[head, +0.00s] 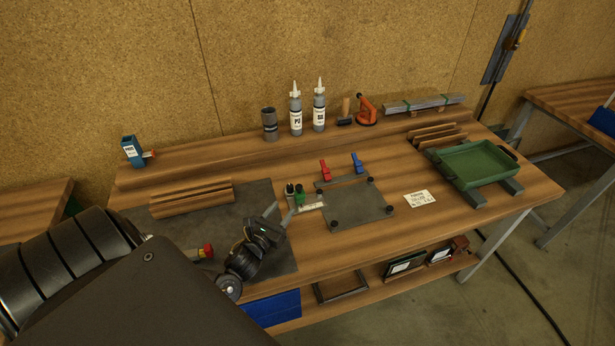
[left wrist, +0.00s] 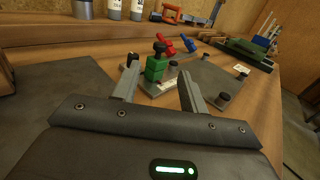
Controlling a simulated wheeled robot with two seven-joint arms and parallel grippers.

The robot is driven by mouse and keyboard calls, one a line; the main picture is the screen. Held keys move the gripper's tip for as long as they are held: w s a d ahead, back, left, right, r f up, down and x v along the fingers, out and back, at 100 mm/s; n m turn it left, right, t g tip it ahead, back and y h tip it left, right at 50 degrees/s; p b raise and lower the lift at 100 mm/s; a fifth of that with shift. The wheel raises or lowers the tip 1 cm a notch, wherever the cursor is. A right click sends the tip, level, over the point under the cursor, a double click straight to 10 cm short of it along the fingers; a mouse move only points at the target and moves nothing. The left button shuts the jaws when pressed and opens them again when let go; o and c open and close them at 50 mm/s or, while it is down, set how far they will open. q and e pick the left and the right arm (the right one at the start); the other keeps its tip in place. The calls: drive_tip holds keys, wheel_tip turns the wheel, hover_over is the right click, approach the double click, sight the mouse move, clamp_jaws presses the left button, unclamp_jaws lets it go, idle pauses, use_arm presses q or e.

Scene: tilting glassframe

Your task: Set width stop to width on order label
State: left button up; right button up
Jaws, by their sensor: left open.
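The width stop appears to be a green block with a black knob (head: 299,197), standing on a pale strip with markings (head: 312,205) at the left side of a grey fixture plate (head: 362,208). The green block also shows in the left wrist view (left wrist: 156,70), ahead and between the fingertips. My left gripper (head: 281,213) is open and empty, just to the near left of the block; contact cannot be made out. The white order label (head: 420,198) lies flat on the bench right of the plate; its print is too small to read.
Red (head: 325,171) and blue (head: 357,162) clamps stand at the plate's back edge, with black knobs at its front corners. Wooden strips (head: 192,198) lie on the dark mat (head: 270,264). A green tray (head: 474,163) sits at right. Bottles (head: 296,112) stand on the back ledge.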

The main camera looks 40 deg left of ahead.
sight(297, 189)
use_arm(q)
drive_tip(key=shift+s+a+r+b, duration=0.1)
drive_tip(key=shift+s+r+b, duration=0.2)
drive_tip(key=shift+b, duration=0.15)
drive_tip(key=w, duration=0.1)
drive_tip(key=w+b, duration=0.2)
drive_tip(key=shift+w+a+f, duration=0.2)
drive_tip(key=shift+w+f, duration=0.15)
drive_tip(key=shift+w, duration=0.05)
drive_tip(key=w+b, duration=0.1)
drive_tip(key=w, duration=0.1)
drive_tip(key=w+a+b, duration=0.1)
drive_tip(key=w+b, duration=0.1)
drive_tip(key=shift+w+f, duration=0.15)
drive_tip(key=shift+w, duration=0.25)
drive_tip(key=shift+w+b, duration=0.3)
drive_tip(key=shift+b, duration=0.1)
drive_tip(key=shift+w+a+r, duration=0.1)
drive_tip(key=shift+w+r, duration=0.15)
drive_tip(key=shift+w, duration=0.1)
drive_tip(key=shift+w+b, duration=0.3)
drive_tip(key=shift+w, duration=0.2)
drive_tip(key=shift+s+r, duration=0.1)
drive_tip(key=shift+s, duration=0.05)
drive_tip(key=shift+c, duration=0.2)
use_arm(e)
wheel_tip(297, 189, down, 7)
drive_tip(key=s, duration=0.2)
drive_tip(key=shift+s+a+f, duration=0.15)
drive_tip(key=shift+s+a, duration=0.05)
